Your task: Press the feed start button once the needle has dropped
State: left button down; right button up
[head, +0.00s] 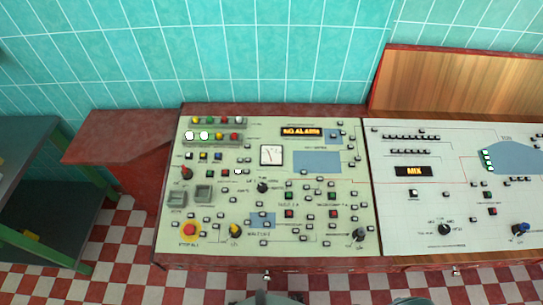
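A white square needle gauge (271,155) sits in the upper middle of the left control panel (220,225). Its needle is a thin dark line, too small to read surely. Two green buttons, one left (289,195) and one right (333,195), sit below it, each above a red button, left (289,213) and right (333,213). The labels are too small to read, so I cannot tell which button is feed start. Neither gripper can be made out; only small dark grey shapes, possibly mine, show at the bottom edge.
An amber display (301,132) appears to read "NO ALARM". A red mushroom button (190,231) is at the panel's lower left. The right panel (410,205) has a "MIX" display (412,171). A green-framed dark table (30,185) stands left; checkered floor (115,250) lies between.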

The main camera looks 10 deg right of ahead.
jog(key=shift+a, duration=0.2)
grip_shut()
jog(key=shift+d, duration=0.2)
dwell(1.1)
